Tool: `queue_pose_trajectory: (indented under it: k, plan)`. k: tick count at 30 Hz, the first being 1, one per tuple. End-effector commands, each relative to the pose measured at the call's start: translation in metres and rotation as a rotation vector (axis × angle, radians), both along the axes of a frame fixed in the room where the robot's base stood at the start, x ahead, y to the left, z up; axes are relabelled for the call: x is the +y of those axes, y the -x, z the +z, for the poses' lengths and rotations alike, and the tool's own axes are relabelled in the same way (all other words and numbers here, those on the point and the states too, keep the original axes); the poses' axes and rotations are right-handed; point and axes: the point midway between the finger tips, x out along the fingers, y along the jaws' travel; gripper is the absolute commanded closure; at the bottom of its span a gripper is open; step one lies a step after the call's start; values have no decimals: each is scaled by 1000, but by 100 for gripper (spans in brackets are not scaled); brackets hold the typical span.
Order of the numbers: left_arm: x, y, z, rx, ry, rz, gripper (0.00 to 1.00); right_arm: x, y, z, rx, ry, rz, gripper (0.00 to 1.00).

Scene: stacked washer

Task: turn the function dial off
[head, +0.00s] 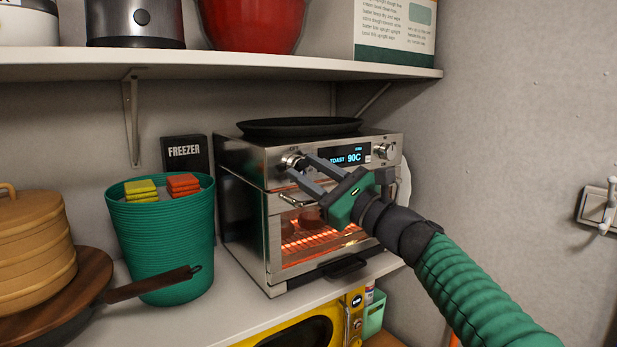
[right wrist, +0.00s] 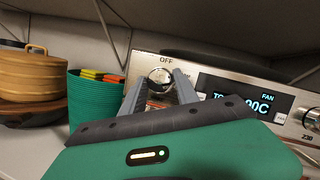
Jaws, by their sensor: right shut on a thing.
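The function dial (head: 291,160) is the silver left knob on the front panel of a steel toaster oven (head: 240,205). My right gripper (head: 300,166) reaches in from the right and is shut on this dial. In the right wrist view the fingers stand on either side of the dial (right wrist: 160,76), with the word OFF printed above it. Where the dial's mark points is too small to tell. The display (head: 345,156) is lit and reads TOAST 90C, with FAN above in the right wrist view. The oven's inside glows orange. My left gripper is not in view.
A second knob (head: 384,151) sits right of the display. A black pan (head: 299,127) lies on top of the oven. A green bin (head: 165,240) with sponges stands to the left. A white shelf (head: 220,66) hangs above, and a wall closes the right side.

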Motion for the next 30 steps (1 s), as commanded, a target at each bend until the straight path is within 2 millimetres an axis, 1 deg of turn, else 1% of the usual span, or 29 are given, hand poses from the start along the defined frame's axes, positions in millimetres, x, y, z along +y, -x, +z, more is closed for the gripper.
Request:
queue_pose_trajectory:
  k: [11, 30]
  plan:
    - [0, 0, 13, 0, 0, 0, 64, -2, -2, 4, -197, 297, -4, 100]
    - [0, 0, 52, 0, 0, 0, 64, -2, -2, 8, -533, 804, -3, 100]
